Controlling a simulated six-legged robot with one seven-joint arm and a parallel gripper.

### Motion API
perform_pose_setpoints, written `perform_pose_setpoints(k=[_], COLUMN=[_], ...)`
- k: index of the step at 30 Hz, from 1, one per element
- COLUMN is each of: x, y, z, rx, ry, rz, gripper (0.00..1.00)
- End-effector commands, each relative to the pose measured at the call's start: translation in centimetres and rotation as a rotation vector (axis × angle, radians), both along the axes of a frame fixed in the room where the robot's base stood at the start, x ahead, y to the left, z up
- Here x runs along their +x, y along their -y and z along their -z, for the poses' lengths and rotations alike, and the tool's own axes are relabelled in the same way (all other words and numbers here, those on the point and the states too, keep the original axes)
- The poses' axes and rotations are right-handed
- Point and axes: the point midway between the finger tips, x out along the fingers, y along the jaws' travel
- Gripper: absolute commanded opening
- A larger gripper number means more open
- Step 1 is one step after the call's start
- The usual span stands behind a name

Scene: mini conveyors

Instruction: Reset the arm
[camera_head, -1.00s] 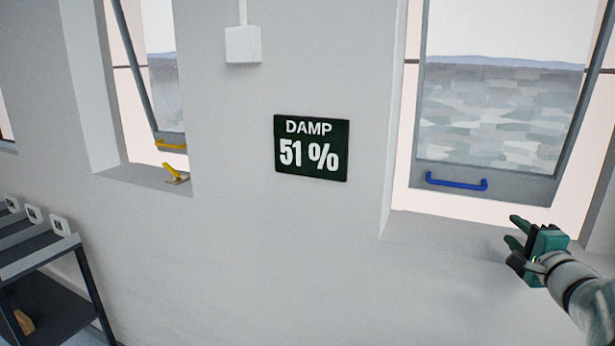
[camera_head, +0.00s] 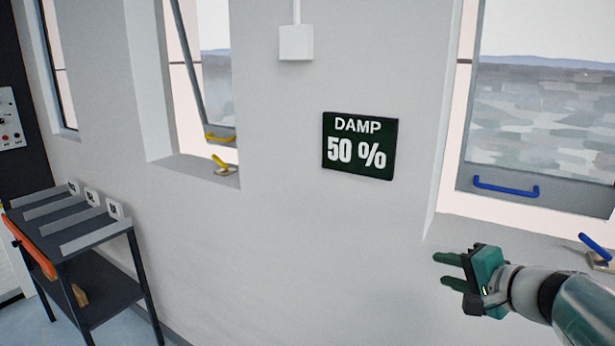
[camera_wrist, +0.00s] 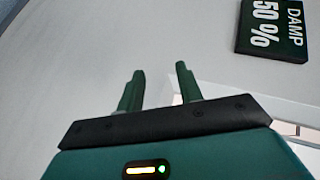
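My gripper (camera_head: 450,271) is at the lower right of the head view, at the end of my arm, in front of the bare wall below the right window. Its two green fingers point left and stand apart with nothing between them. In the wrist view the fingers (camera_wrist: 158,88) are also apart and empty, with plain wall beyond them. A dark sign (camera_head: 359,146) reading "DAMP 50 %" hangs on the wall, up and left of my gripper. It also shows at the top right of the wrist view (camera_wrist: 272,28).
The right window (camera_head: 540,130) has a blue handle (camera_head: 506,187), and a blue lever (camera_head: 596,247) sits on its sill. The left window has a yellow handle (camera_head: 219,137) and a yellow lever (camera_head: 222,164). A dark rack (camera_head: 100,283) with an orange item (camera_head: 30,248) stands at lower left.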

Motion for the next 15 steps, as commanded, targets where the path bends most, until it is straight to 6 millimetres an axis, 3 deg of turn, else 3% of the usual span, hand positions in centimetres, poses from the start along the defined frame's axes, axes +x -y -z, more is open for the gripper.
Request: perform_pose_setpoints(k=[1,6,10,15], x=[-1.1,-5.8,-9.8,-14.3], y=[-3.0,-10.0,-13.0,-14.2], z=[0.5,3.4,5.4,7.3], rx=[-0.055,-0.276,-0.476,-0.767], ry=[-0.039,-0.188,-0.276,-0.350], rz=[-0.077,-0.294,-0.424,-0.539], gripper=[0.36,0.36,0.36,0.36])
